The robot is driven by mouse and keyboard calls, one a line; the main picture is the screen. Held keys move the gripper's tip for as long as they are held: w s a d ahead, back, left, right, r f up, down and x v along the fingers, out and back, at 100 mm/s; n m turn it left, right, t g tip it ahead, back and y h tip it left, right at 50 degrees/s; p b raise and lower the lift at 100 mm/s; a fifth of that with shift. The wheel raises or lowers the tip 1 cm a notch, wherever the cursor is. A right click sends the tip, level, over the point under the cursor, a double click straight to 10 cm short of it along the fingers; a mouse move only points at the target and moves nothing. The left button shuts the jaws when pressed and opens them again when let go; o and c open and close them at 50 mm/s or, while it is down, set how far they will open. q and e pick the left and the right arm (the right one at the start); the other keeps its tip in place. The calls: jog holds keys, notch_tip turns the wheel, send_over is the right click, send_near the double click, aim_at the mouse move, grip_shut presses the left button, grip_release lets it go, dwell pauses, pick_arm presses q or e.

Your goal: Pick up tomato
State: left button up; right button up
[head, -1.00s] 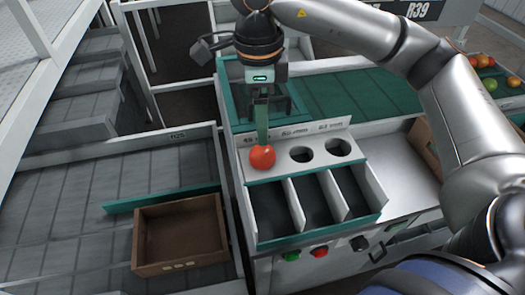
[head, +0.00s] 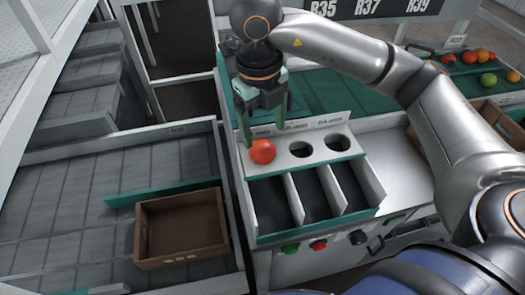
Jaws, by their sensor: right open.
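One red tomato (head: 262,152) sits at the leftmost hole of the white sizing plate (head: 318,149), covering that hole. My right gripper (head: 264,138) hangs from above, its two green fingers spread apart. The left finger is at the tomato's upper left and the right finger is to its upper right. I cannot tell whether either finger touches it. More tomatoes, red, orange and green, lie at the far right on the green belt; a red one (head: 482,55) is among them. My left gripper is not in view.
Below the plate are three empty dark compartments (head: 312,200) with white dividers. A brown crate (head: 181,229), empty, stands on the grey roller conveyor (head: 60,190) at left. Green, red and black buttons (head: 319,245) sit on the front panel.

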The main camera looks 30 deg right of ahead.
aim_at(263, 146)
jog(key=shift+f, duration=1.3)
jog(key=shift+w+d+f, duration=0.1)
jog(key=shift+w+f, duration=0.05)
jog(key=shift+f, duration=0.95)
jog(key=shift+w+f, duration=0.1)
jog(key=shift+f, duration=1)
jog(key=c, duration=0.6)
jog(key=shift+o, duration=0.2)
jog(key=shift+r, duration=0.1)
